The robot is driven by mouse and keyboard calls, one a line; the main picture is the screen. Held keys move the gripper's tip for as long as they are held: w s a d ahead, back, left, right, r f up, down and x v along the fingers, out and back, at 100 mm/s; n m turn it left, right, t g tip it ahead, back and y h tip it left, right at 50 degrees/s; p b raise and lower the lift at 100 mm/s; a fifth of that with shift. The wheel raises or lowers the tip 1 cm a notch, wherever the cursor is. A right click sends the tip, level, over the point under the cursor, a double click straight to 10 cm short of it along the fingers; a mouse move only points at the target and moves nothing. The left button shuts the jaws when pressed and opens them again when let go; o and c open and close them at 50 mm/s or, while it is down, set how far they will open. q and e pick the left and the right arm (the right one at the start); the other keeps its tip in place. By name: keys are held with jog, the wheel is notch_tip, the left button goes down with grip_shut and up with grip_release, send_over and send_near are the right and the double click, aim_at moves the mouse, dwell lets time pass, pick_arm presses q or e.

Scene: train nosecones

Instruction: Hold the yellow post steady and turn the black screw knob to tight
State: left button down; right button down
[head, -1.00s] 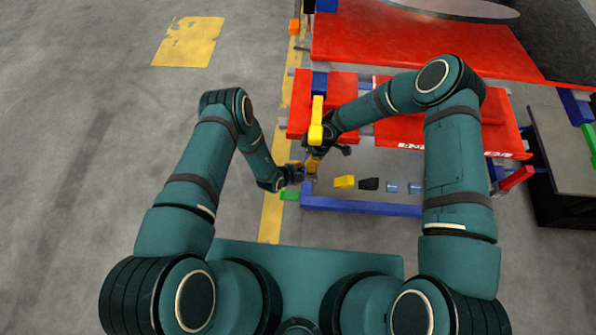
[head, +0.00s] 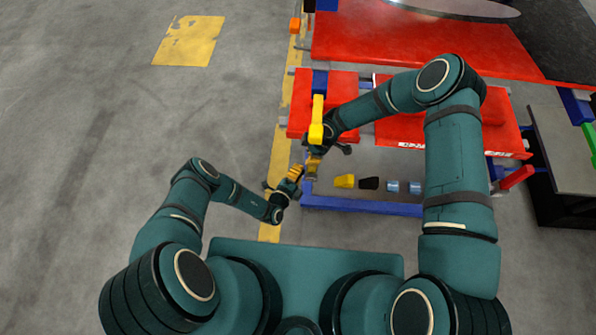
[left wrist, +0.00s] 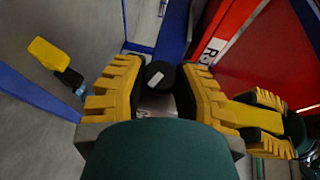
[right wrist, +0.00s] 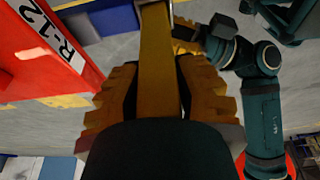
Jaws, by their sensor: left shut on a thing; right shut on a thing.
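The yellow post (head: 317,108) stands by the red panels in the head view. My right gripper (head: 318,150) is shut on it; its ribbed fingers clasp the post (right wrist: 158,70) from both sides in the right wrist view. The black screw knob (left wrist: 160,76) sits between the yellow ribbed fingers of my left gripper (left wrist: 157,95), which is shut on it. A light patch shows on the knob. In the head view my left gripper (head: 295,175) is just left of and below the post's lower end, and the knob is hidden there. The screw's tightness cannot be told.
A blue frame (head: 360,207) runs along the near side. A yellow piece (head: 344,181), a black piece (head: 369,184) and blue cylinders (head: 393,186) lie right of the grippers. Red panels (head: 440,130) stand behind. Grey floor is free at left.

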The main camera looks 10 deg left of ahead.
pick_arm(q)
jog(key=shift+a+f+t, duration=0.1)
jog(key=shift+a+t, duration=0.15)
jog(key=shift+t, duration=0.15)
jog(key=c, duration=0.6)
grip_release()
jog(key=shift+d, duration=0.1)
jog(key=v, duration=1.2)
